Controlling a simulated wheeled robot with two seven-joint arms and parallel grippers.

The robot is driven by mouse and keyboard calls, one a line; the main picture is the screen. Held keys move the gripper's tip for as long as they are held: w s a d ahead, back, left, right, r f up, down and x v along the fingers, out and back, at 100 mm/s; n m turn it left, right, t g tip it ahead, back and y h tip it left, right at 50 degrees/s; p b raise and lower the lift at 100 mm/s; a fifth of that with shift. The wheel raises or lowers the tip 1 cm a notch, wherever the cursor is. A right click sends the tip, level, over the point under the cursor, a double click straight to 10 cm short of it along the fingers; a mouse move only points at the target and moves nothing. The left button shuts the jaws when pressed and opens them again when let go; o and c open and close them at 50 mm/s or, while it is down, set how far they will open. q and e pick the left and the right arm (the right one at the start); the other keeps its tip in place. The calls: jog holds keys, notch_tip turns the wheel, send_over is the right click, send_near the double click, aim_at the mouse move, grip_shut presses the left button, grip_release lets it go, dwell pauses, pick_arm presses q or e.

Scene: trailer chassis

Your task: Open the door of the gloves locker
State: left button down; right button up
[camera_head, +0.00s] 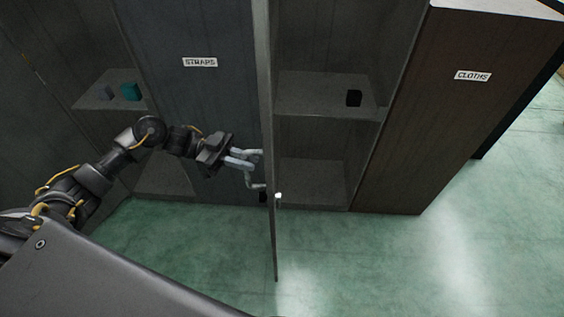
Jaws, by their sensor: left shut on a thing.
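A grey locker door (268,100) stands swung out, seen almost edge-on, between the locker marked STRAPS and an open compartment (312,180). No gloves label is readable; the face of this door is hidden by the angle. My left gripper (256,170) is at the left side of this door, near its free edge, and is shut on what looks like its handle; the exact contact is small and hard to see. A small white part (278,197) shows at the door's right side. My right gripper is not in view.
The STRAPS door (195,100) is closed, as is the brown CLOTHS door (465,110). The open compartment has a shelf (305,96) with a black item (354,98). Another open locker at left holds a teal item (131,91). Green floor (420,270) is clear in front.

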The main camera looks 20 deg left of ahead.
pick_arm(q)
jog(key=s+a+b, duration=0.1)
jog(key=a+b, duration=0.1)
jog(key=a, duration=0.6)
jog(key=shift+s+a, duration=0.2)
jog(key=shift+a, duration=0.1)
jog(key=c, duration=1.5)
grip_release()
jog(key=shift+a, duration=0.1)
